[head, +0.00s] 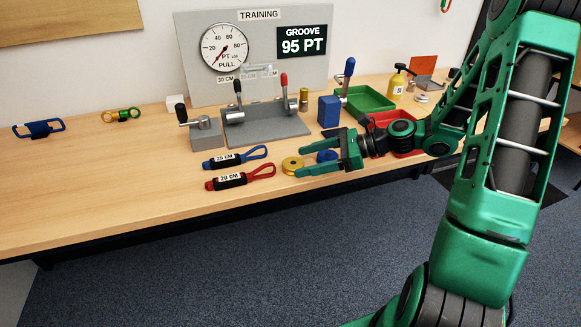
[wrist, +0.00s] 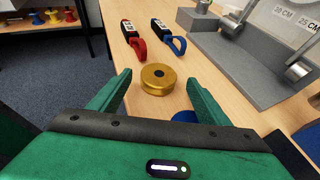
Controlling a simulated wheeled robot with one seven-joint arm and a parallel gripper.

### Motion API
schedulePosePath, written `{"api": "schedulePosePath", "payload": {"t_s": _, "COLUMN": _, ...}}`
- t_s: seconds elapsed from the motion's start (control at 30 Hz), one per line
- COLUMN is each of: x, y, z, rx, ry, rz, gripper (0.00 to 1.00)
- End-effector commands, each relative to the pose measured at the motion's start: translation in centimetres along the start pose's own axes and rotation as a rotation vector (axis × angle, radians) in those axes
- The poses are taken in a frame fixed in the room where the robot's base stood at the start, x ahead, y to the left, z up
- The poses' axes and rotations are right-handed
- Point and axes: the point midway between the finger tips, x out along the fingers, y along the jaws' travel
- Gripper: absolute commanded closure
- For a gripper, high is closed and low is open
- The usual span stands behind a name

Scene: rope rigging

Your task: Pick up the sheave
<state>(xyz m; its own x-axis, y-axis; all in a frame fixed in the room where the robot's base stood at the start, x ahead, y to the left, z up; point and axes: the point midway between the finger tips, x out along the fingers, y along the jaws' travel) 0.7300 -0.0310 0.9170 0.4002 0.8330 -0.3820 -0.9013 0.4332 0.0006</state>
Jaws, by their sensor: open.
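A gold sheave (head: 292,164), a round disc with a dark centre hole, lies flat near the table's front edge. In the wrist view the gold sheave (wrist: 158,86) shows at the mouth of my jaws, with a fingertip to each side. A blue disc (head: 327,156), seemingly a second sheave, shows between my fingers in the head view. In the wrist view the blue disc (wrist: 185,116) is mostly hidden by my gripper body. My gripper (head: 303,159) is open and holds nothing; its fingers point left over the table. I cannot tell its exact height.
A red sling (head: 240,177) and a blue sling (head: 236,158) lie left of the gold sheave. A grey lever fixture (head: 262,130) and a blue block (head: 329,111) stand behind. A red tray (head: 408,152) and green tray (head: 368,101) are right. The table's left is mostly clear.

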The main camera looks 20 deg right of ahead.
Motion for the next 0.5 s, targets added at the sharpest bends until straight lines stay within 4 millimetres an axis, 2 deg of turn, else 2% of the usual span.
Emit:
{"api": "schedulePosePath", "payload": {"t_s": 0.1, "x": 1.7, "y": 0.1, "z": 0.0, "rx": 0.000, "ry": 0.001, "rz": 0.003, "gripper": 0.29}}
{"api": "schedulePosePath", "payload": {"t_s": 0.2, "x": 2.5, "y": 0.1, "z": 0.0, "rx": 0.000, "ry": 0.000, "rz": 0.002, "gripper": 0.29}}
{"api": "schedulePosePath", "payload": {"t_s": 0.47, "x": 2.7, "y": 0.1, "z": 0.0, "rx": 0.000, "ry": 0.001, "rz": 0.000, "gripper": 0.29}}
{"api": "schedulePosePath", "payload": {"t_s": 0.5, "x": 2.7, "y": 0.1, "z": 0.0, "rx": 0.000, "ry": 0.001, "rz": 0.000, "gripper": 0.34}}
